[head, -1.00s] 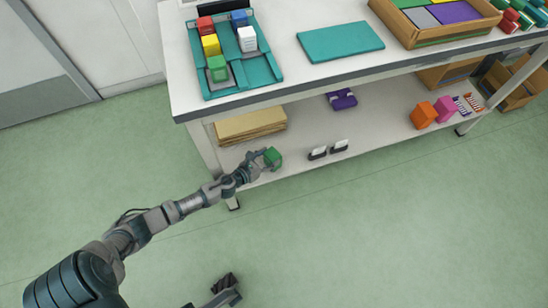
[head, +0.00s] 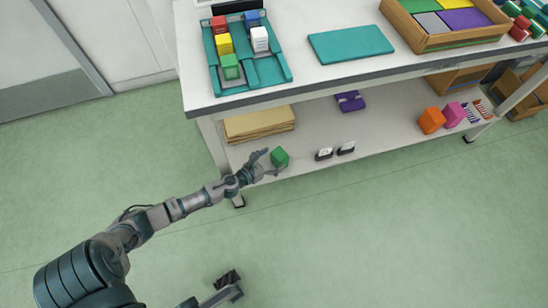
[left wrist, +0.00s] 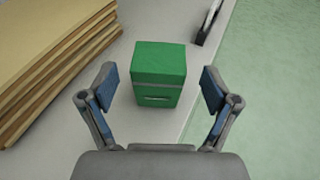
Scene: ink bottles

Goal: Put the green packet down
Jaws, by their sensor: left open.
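The green packet (head: 280,158) stands upright on the lower shelf (head: 375,140), near its front left edge. In the left wrist view the green packet (left wrist: 160,73) sits between and just beyond the two fingers, with a gap on each side. My left gripper (head: 268,163) is open around its near side and does not grip it; it also shows in the left wrist view (left wrist: 155,90). My right gripper (head: 228,282) is partly in view at the bottom, over the floor; its jaw state is unclear.
A stack of brown cardboard (head: 258,124) lies left of the packet. A purple packet (head: 350,101) lies farther back. The tabletop, with a teal tray (head: 278,80), overhangs the shelf.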

